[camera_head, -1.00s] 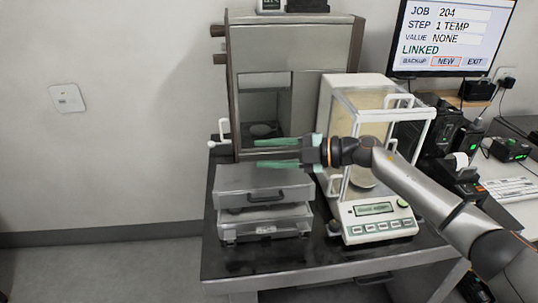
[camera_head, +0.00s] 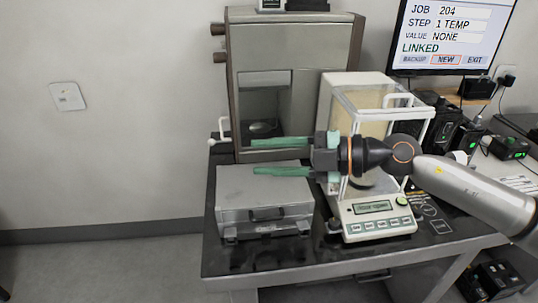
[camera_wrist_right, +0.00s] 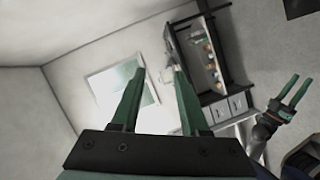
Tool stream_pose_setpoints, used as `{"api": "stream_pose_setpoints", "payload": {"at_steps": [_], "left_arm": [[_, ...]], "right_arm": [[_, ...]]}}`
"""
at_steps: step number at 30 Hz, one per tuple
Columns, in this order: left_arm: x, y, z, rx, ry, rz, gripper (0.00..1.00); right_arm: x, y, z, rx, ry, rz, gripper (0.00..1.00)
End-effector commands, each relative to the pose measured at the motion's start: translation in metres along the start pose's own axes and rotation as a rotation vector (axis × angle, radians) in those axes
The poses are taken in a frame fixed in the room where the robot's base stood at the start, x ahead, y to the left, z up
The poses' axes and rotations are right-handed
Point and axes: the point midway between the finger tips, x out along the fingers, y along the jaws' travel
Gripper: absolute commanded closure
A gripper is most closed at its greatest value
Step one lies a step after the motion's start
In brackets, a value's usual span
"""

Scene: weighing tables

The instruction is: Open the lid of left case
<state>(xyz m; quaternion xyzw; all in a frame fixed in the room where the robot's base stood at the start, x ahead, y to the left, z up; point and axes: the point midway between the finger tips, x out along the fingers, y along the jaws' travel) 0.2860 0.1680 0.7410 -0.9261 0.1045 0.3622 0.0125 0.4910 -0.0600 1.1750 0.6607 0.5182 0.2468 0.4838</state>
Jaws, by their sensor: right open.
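The grey metal case (camera_head: 240,190) sits at the left front of the dark table, its lid looking down, with a dark handle (camera_head: 266,213) on its front. It is the only case I can make out. My right gripper (camera_head: 252,157) reaches in from the right, open and empty, its green fingers pointing left above the case's back part. Its parted fingers (camera_wrist_right: 158,68) also show in the right wrist view. My left gripper (camera_wrist_right: 303,78) appears at the right of that view, fingers apart and empty; it is not in the head view.
A tall grey cabinet (camera_head: 290,45) stands behind the case. A balance with a glass draft shield (camera_head: 375,220) stands close on the right, beside my right gripper. A monitor (camera_head: 452,35) is at the back right. The dark table top (camera_head: 240,262) is bare in front of the case.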

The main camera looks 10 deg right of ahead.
Motion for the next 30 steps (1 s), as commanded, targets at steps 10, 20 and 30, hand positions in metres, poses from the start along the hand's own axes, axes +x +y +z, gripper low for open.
{"api": "stream_pose_setpoints", "payload": {"at_steps": [10,20,30], "left_arm": [[0.0,0.0,0.0,0.0,0.0,0.0,0.6],[0.0,0.0,0.0,0.0,0.0,0.0,0.6],[0.0,0.0,0.0,0.0,-0.001,0.0,0.6]], "right_arm": [[-0.001,-0.001,-0.003,0.001,0.0,0.0,0.55],[0.023,-0.02,-0.014,0.126,0.092,0.126,0.55],[0.038,-0.065,0.013,0.501,0.053,0.475,0.55]]}}
